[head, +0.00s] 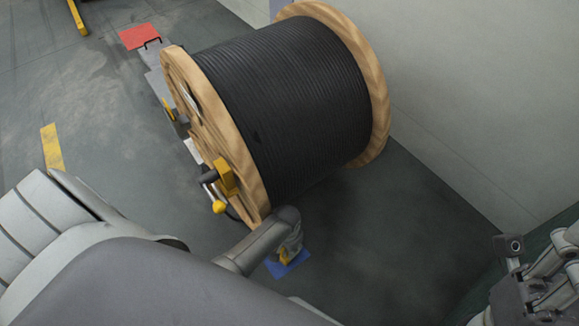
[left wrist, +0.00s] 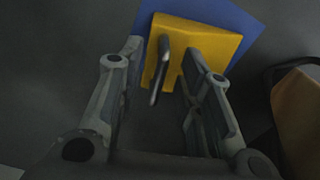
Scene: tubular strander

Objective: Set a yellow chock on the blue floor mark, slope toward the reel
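A yellow chock (left wrist: 208,42) with a dark bar handle (left wrist: 160,68) sits on the blue floor mark (left wrist: 238,22) in the left wrist view. My left gripper (left wrist: 165,75) is open, its fingers spread on either side of the handle with gaps showing. In the head view my left arm covers most of the chock (head: 284,257); the blue mark (head: 291,266) shows around it, near the reel's lower end. I cannot tell which way the slope faces. The reel (head: 290,105) is wound with black cable between wooden flanges. My right gripper (head: 515,285) is partly in view at lower right.
A yellow bracket and knob (head: 218,206) stick out at the reel's near flange. A red floor mark (head: 139,36) and yellow floor stripes (head: 52,148) lie to the left. A pale wall (head: 480,100) stands at right. Floor right of the blue mark is clear.

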